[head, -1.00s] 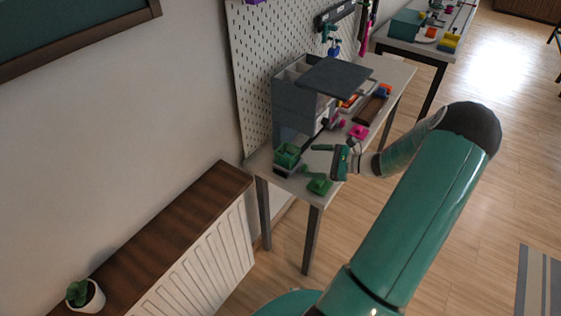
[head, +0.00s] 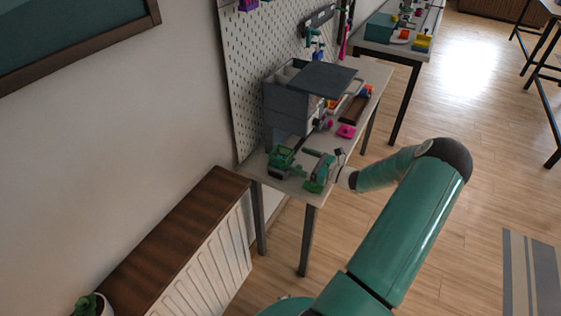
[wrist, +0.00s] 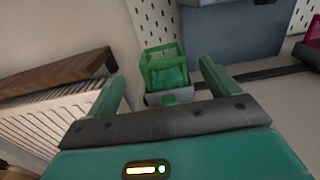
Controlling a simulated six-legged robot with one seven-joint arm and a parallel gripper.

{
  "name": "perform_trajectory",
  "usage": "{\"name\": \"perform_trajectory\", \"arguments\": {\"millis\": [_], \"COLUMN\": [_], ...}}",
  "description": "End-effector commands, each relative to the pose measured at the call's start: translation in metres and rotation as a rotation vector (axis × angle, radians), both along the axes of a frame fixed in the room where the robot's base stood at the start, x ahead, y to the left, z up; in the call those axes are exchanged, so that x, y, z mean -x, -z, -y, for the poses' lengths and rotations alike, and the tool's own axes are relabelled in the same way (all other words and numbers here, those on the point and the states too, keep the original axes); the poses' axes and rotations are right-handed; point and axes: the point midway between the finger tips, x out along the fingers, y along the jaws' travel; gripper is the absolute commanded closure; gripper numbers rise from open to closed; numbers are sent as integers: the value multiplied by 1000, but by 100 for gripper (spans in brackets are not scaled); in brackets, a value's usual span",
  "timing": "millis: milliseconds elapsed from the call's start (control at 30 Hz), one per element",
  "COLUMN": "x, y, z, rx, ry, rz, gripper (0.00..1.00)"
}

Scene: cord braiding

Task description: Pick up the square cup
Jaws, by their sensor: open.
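The green square cup (head: 281,157) stands near the front left corner of the workbench (head: 297,186). In the wrist view the cup (wrist: 163,66) is open-topped and see-through, on a small grey base, beyond and between my two fingers. My gripper (head: 303,161) is open and empty, just right of the cup and apart from it.
A grey drawer box (head: 287,106) stands behind the cup against the pegboard (head: 243,70). A pink block (head: 346,131) and a brown tray (head: 355,109) lie farther along the bench. A radiator with a wooden shelf (head: 175,232) is at the left.

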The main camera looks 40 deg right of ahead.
Motion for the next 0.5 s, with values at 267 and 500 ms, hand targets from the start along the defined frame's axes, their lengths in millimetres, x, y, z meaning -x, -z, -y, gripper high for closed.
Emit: {"name": "perform_trajectory", "arguments": {"millis": [267,500], "x": [-22,-56], "y": [1,2], "z": [-9,-20], "rx": [1,1], "ry": [-1,0], "rz": [0,0], "gripper": [13,13]}}
